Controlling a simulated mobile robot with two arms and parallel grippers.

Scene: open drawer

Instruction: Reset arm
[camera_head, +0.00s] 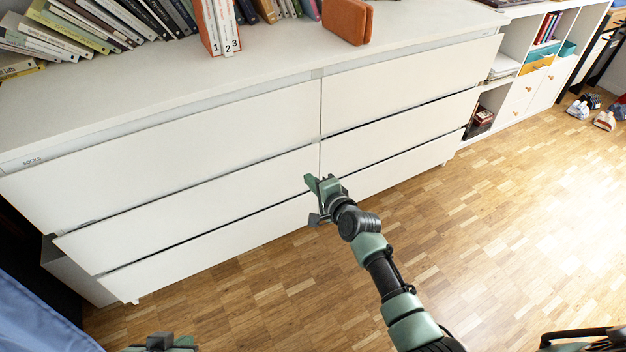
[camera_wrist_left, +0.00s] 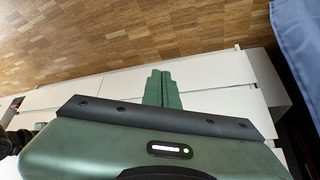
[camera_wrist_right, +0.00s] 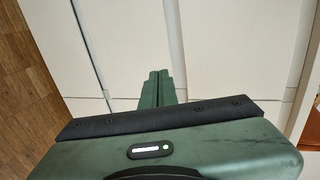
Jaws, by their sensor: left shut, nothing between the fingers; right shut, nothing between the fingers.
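My right gripper (camera_head: 318,190) is in front of the white dresser (camera_head: 185,145), near the vertical seam between its left and right drawer columns. In the right wrist view its two green fingers (camera_wrist_right: 159,78) are together with nothing between them. The drawer fronts are behind them; I cannot tell whether they touch. My left gripper (camera_head: 160,343) shows only partly at the bottom left edge of the head view, over the floor and apart from the dresser. In the left wrist view its fingers (camera_wrist_left: 161,76) are together and empty.
Books (camera_head: 90,22) and an orange-brown box (camera_head: 347,20) stand on the dresser top. A white shelf unit (camera_head: 525,90) adjoins at the right. Blue fabric (camera_head: 38,315) is at the lower left. Wooden floor (camera_head: 510,215) is open at the right, with shoes (camera_head: 604,120) at the far edge.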

